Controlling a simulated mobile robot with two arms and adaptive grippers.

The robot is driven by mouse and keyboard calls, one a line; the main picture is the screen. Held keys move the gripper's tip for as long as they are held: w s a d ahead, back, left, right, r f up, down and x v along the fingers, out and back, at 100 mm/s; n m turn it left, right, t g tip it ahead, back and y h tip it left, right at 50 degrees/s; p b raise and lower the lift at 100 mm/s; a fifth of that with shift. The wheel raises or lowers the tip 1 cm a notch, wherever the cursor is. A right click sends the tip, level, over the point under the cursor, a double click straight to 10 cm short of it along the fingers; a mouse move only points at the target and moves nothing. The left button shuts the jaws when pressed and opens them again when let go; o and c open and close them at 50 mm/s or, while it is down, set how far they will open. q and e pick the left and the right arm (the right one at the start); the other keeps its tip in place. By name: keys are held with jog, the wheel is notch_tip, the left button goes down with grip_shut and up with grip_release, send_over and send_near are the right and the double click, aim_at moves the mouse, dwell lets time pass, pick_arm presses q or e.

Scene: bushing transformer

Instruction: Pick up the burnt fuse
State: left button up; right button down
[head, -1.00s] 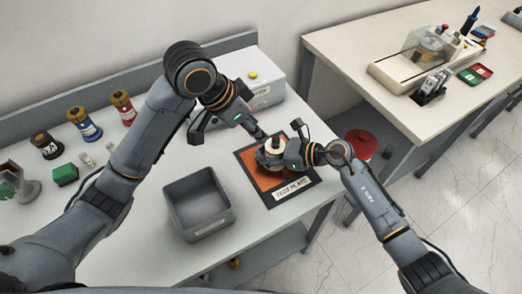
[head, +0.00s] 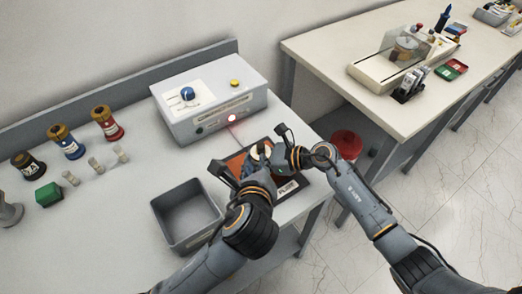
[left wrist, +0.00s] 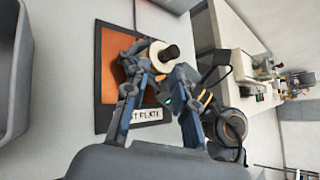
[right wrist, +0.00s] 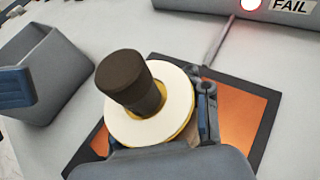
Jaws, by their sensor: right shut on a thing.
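A bushing with a white disc and a black cap stands at the test plate; it shows in the head view (head: 260,149), right wrist view (right wrist: 175,108) and left wrist view (left wrist: 157,56). My right gripper (head: 272,157) is shut on its side. My left gripper (left wrist: 158,82) is open and empty, its fingers pointing at the bushing from the near left. In the head view its tips are partly hidden by its own arm. Several small pale fuses (head: 96,165) stand on the table at left. I cannot tell which fuse is burnt, or see one in the bushing.
The tester box (head: 212,103) behind the plate shows a lit red lamp by FAIL (right wrist: 290,6). A grey open bin (head: 172,206) stands left of the orange test plate (right wrist: 245,120). Coloured bushings (head: 67,142) and a green block (head: 48,194) are far left. A red bin (head: 346,144) stands between the tables.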

aim_at(261, 150)
pick_arm(q)
jog(key=s+d+r+m+t, duration=0.2)
jog(key=s+r+m, duration=0.1)
jog(key=s+m, duration=0.15)
jog(key=shift+m+y, duration=0.3)
jog(key=shift+m, duration=0.25)
jog(key=x, duration=0.6)
jog(key=shift+w+a+f, duration=0.1)
jog(key=shift+w+f, duration=0.15)
jog(key=shift+f, duration=0.15)
jog(key=shift+f+x, duration=0.15)
jog(key=shift+x, duration=1.2)
jog(key=shift+f+x, duration=0.1)
jog(key=shift+x, duration=1.25)
jog(key=shift+s+a, duration=0.1)
jog(key=shift+s, duration=0.05)
jog(key=shift+c, duration=0.5)
grip_shut()
